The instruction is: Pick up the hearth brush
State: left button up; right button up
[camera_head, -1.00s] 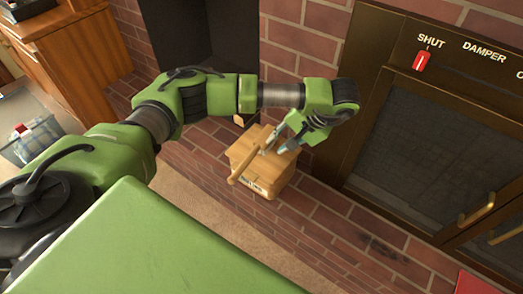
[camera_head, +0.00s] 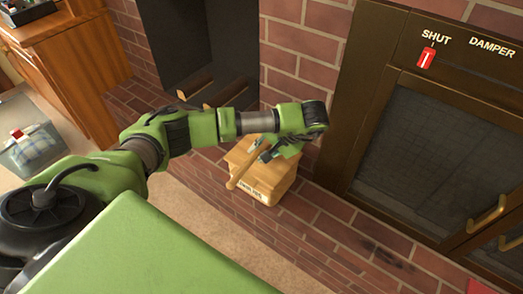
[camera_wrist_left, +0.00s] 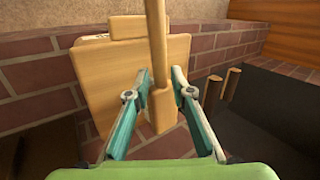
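The hearth brush (camera_head: 240,176) shows as a light wooden handle slanting over a wooden box (camera_head: 269,187). In the left wrist view its handle (camera_wrist_left: 156,40) runs down from the top edge and widens to a block (camera_wrist_left: 163,112); I see no bristles. My left gripper (camera_head: 261,151) is at the upper end of the handle, over the box. In the left wrist view the left gripper's fingers (camera_wrist_left: 160,74) stand close on either side of the brush; I cannot tell whether they touch it. My right gripper is not in view.
The box stands on a brick hearth (camera_head: 330,217). To its right is a dark-framed fireplace door (camera_head: 345,150) with a handle (camera_head: 487,214). A dark opening (camera_head: 205,50) lies behind my left arm. A plastic bin (camera_head: 33,150) and wooden cabinet (camera_head: 85,60) are at left.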

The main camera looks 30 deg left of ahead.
aim_at(257, 154)
pick_arm(q)
jog(key=x, duration=0.3)
jog(key=shift+a+f, duration=0.2)
jog(key=shift+f, duration=0.05)
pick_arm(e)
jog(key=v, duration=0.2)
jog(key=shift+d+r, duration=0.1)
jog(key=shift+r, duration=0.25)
pick_arm(q)
jog(key=shift+c, duration=0.5)
grip_shut()
jog(key=shift+r, duration=0.1)
